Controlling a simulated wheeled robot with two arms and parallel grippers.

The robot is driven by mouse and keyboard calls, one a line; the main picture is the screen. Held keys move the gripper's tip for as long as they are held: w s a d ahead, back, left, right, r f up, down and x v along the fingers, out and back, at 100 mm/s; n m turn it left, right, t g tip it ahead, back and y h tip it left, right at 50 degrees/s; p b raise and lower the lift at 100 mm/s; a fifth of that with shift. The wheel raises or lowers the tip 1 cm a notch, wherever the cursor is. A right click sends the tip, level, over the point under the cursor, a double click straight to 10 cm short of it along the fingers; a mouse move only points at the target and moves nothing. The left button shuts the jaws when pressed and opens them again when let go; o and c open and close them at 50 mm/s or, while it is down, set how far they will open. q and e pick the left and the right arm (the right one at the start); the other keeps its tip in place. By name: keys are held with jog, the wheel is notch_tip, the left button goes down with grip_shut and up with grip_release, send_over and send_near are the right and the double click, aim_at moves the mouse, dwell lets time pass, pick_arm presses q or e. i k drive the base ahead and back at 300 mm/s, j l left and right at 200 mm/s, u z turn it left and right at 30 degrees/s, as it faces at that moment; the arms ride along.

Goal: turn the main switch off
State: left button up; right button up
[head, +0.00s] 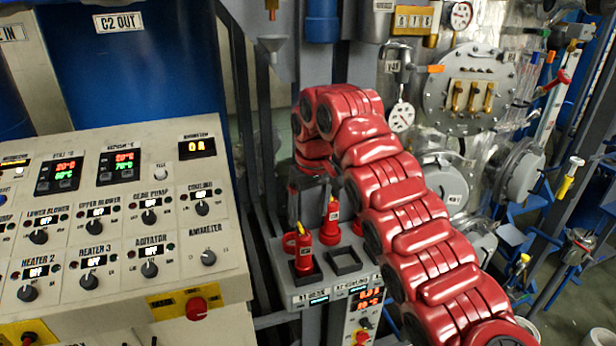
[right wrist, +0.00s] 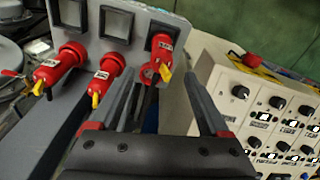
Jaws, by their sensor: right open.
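A red rotary knob (head: 197,307) on a yellow plate sits at the lower right corner of the control panel (head: 120,215) in the head view. A second red knob (head: 28,338) is cut off at the bottom left edge. I cannot read which one is labelled as the main switch. My right gripper (head: 309,203) is partly hidden behind my red arm, above the small rack. In the right wrist view its fingers (right wrist: 166,95) are apart with nothing gripped. A red knob (right wrist: 250,60) on yellow shows to the right of the fingers, apart from them. My left gripper is out of view.
A lower box (head: 362,325) has a red knob. Pipes and valves (head: 475,90) crowd the back right.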

aim_at(196, 309)
jog(key=k+l, duration=0.1)
jog(key=l, duration=0.25)
jog(key=k+l, duration=0.1)
jog(key=l, duration=0.2)
jog(key=k+l, duration=0.1)
jog(key=l, duration=0.25)
jog(key=k+l, duration=0.15)
jog(key=l, duration=0.15)
